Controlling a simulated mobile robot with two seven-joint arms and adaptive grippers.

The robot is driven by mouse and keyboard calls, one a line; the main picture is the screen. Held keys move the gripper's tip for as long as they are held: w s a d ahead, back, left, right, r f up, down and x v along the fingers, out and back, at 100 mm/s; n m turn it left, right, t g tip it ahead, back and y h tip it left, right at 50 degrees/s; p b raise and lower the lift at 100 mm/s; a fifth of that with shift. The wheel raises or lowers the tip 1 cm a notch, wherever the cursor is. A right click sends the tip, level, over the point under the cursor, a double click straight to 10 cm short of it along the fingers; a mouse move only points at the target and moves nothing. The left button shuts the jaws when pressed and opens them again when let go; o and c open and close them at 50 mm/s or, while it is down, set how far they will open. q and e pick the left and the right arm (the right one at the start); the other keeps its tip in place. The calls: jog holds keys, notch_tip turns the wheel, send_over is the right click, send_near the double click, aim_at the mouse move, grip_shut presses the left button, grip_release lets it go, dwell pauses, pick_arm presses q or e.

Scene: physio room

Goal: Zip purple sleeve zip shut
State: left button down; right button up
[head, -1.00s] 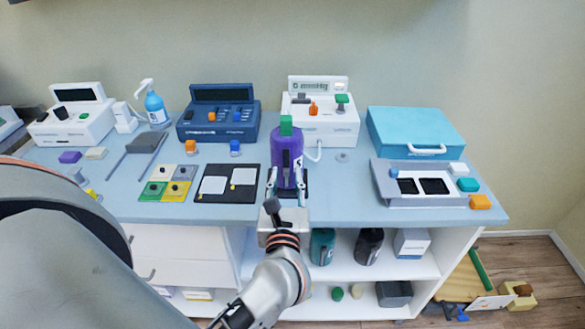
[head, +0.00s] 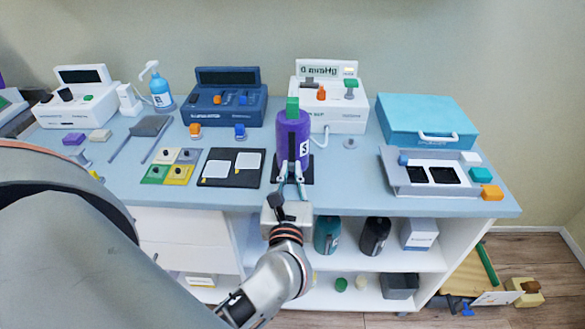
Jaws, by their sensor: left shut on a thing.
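The purple sleeve (head: 291,135) stands upright on a small black pad (head: 308,174) near the front edge of the table. It has a green top (head: 292,107) and a white label on its right side. My left gripper (head: 291,176) reaches in from the front at the sleeve's lower part. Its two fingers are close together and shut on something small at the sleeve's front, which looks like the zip. The zip pull itself is hidden or too small to make out. My right gripper is not in view.
A white device (head: 345,116) stands close behind the sleeve. A black board with white cards (head: 232,182) lies to its left, and a grey tray (head: 400,186) to its right. Below the tabletop (head: 345,180), bottles (head: 376,238) stand on a shelf.

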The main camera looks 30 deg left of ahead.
pick_arm(q)
jog(key=shift+f, duration=0.7)
jog(key=shift+r, duration=0.1)
jog(key=c, duration=2.1)
grip_release()
jog(key=v, duration=1.2)
